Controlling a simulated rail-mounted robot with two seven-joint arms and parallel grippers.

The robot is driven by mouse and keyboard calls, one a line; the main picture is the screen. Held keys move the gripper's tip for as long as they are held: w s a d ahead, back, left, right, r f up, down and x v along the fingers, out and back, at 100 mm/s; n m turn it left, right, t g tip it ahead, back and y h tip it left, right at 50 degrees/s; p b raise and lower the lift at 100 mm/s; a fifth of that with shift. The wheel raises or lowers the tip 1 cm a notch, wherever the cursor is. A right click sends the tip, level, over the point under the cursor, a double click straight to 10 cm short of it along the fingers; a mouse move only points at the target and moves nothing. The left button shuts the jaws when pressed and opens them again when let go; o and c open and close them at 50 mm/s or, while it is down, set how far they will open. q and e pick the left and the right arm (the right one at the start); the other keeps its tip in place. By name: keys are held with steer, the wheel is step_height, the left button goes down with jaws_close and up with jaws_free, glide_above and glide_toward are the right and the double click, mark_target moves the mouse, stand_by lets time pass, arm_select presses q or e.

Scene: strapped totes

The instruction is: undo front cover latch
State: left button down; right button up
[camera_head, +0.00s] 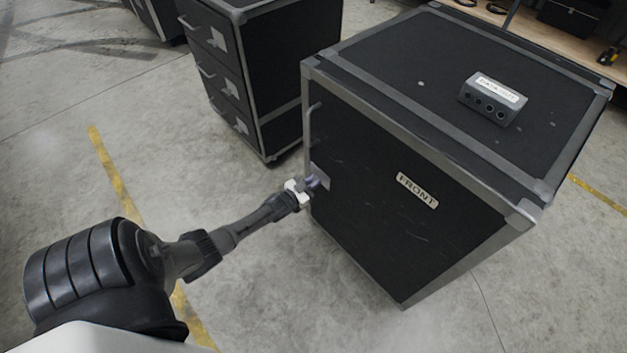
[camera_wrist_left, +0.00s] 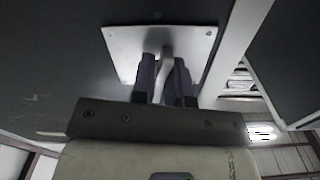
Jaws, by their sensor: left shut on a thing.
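The black case with grey metal edges stands on the floor, and its front cover (camera_head: 390,220) carries a "FRONT" label (camera_head: 417,190). The latch plate (camera_head: 321,176) is at the cover's left edge. In the left wrist view the latch plate (camera_wrist_left: 118,42) is a pale metal square with a small lever (camera_wrist_left: 167,62) standing out from it. My left gripper (camera_head: 313,183) is at the latch, its two fingers (camera_wrist_left: 165,80) shut on the lever from both sides. The fingers hide part of the lever. My right gripper is not in view.
A grey box with round sockets (camera_head: 493,98) sits on top of the case. A black drawer cabinet (camera_head: 270,75) stands behind to the left, a gap apart. A wooden bench (camera_head: 560,45) is at the back right. The floor at left is clear.

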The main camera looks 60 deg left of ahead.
arm_select(q)
steer(key=shift+n, duration=1.1)
steer(key=c, duration=1.2)
jaws_free()
steer(key=shift+c, duration=0.2)
